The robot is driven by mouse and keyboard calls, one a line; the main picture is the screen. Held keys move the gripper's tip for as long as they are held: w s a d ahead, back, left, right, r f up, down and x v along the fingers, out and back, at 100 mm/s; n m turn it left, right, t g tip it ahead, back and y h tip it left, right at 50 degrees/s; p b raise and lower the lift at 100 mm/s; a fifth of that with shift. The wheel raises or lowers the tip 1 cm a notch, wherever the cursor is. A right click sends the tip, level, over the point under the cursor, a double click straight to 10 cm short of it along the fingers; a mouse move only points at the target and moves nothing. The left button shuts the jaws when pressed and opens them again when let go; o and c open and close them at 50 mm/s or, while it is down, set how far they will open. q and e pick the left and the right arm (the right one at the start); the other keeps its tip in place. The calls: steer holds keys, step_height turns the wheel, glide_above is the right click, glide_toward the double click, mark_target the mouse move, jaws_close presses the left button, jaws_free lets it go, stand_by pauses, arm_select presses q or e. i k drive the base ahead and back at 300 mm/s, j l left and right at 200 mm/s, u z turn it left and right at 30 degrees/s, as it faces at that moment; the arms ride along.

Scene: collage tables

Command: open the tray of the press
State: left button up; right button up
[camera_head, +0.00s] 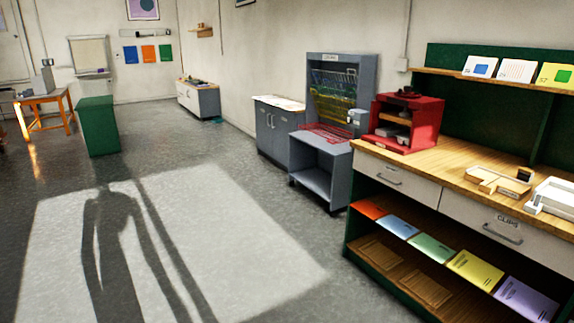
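A red box-shaped unit (421,116) stands at the left end of the wooden counter on the right. It looks like the press, but I cannot be sure. It has an open front, dark parts on top and pale parts on the levels inside. A tray cannot be told apart clearly at this distance, nor whether it is in or out. Neither of my grippers is in view.
The wooden counter (458,172) has drawers and lower shelves. A wooden holder (490,181) and a white tray-like item (556,196) lie on it. A grey rack unit (321,165) with coloured wire shelves stands left of it. The floor ahead is clear.

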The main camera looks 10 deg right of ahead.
mark_target(398, 130)
steer(key=i, duration=1.9)
